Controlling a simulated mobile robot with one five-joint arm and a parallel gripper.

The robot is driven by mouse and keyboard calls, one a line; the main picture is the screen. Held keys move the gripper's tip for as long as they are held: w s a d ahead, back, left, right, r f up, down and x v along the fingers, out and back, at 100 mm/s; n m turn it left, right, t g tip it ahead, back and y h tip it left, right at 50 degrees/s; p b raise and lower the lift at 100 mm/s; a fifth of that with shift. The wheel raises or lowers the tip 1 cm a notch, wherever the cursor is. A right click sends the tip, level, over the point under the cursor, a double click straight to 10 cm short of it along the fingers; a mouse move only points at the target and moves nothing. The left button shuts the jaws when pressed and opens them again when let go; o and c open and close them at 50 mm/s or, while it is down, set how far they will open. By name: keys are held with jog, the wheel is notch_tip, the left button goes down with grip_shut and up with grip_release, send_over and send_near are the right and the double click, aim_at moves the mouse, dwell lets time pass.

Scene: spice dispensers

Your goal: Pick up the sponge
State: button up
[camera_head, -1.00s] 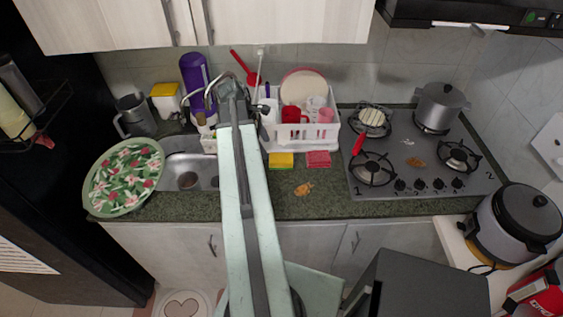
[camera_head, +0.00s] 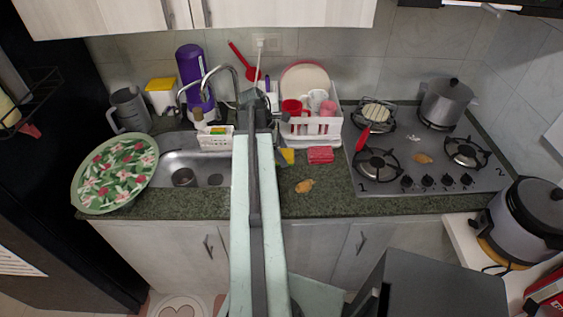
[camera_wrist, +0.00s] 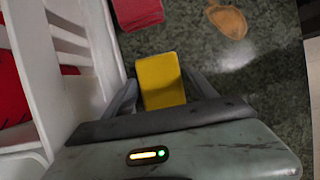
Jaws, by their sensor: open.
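The yellow sponge (camera_head: 288,156) lies on the dark green counter in front of the white dish rack, partly hidden by my arm in the head view. In the wrist view the yellow sponge (camera_wrist: 161,80) shows between the two fingers of my gripper (camera_wrist: 165,88), which are open with one on each side of it. I cannot tell whether either finger touches it.
The white dish rack (camera_head: 312,131) with cups and plates stands close beside the gripper. A small white basket (camera_head: 216,143) sits by the sink (camera_head: 190,168). A brown patch (camera_head: 305,186) lies on the counter (camera_head: 335,199). The stove (camera_head: 425,180) is to the right.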

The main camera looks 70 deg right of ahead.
aim_at(283, 153)
jog(key=shift+s+f, duration=0.1)
jog(key=shift+f, duration=0.05)
jog(key=c, duration=1.1)
notch_tip(283, 153, up, 10)
jog(key=p, duration=1)
